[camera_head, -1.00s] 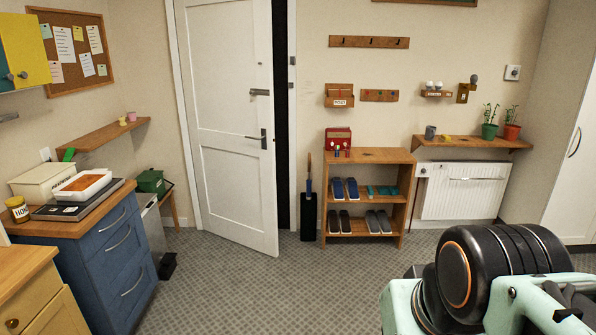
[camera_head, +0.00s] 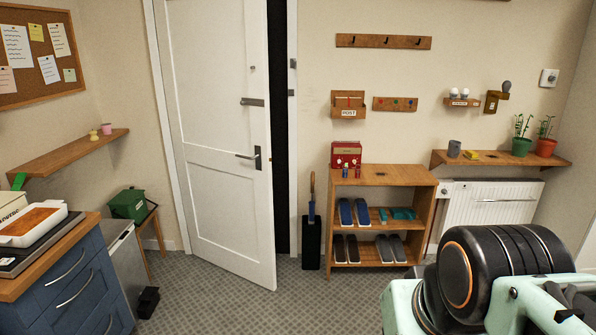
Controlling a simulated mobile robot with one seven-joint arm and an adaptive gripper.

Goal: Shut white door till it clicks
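The white door (camera_head: 212,140) stands ajar ahead of me, hinged at its left side. Its free right edge is swung out into the room, and a dark gap shows between that edge and the white frame (camera_head: 293,120). A lever handle (camera_head: 252,157) sits at mid-height on the door, with a second metal fitting (camera_head: 252,102) above it. Strike plates show on the frame. My folded arm fills the lower right corner, well apart from the door. I cannot make out the fingers of my gripper.
A shoe shelf (camera_head: 380,174) with a red radio (camera_head: 346,155) on top stands right of the door. A black umbrella stand (camera_head: 311,243) is close to the frame. Blue drawers (camera_head: 75,290) and a grey bin (camera_head: 122,262) are at left. The carpet (camera_head: 215,300) before the door is clear.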

